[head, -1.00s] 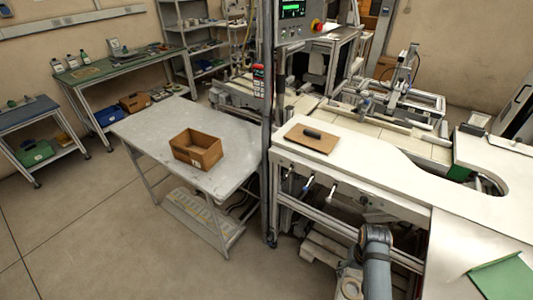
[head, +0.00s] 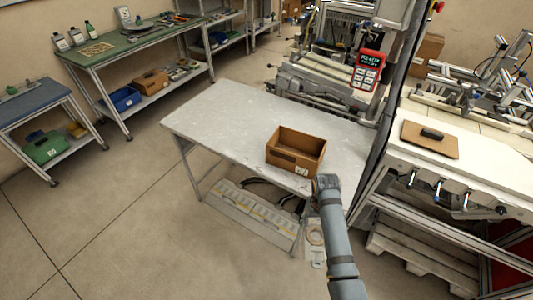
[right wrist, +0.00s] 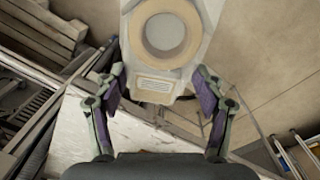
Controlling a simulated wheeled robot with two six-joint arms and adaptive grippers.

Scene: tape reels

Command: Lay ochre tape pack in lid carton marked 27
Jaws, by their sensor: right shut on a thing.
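An open brown carton (head: 283,159) stands upright on the grey table near its front right edge. It has a small pale label on its front wall, too small to read. A flat brown lid (head: 416,141) with a dark handle lies on the white bench to the right. My right gripper (right wrist: 158,75) is shut on a pale tape pack (right wrist: 155,86) with a tan ring, one finger at each side. In the head view the pack (head: 316,252) hangs beside my right arm, below and in front of the table edge, outside the carton. My left gripper is not in view.
The grey table (head: 225,115) is bare left of and behind the carton. A grey post with a red handset (head: 367,70) rises between table and bench. Low trays (head: 255,210) sit on the table's lower shelf. Side tables stand at the left, with open floor before them.

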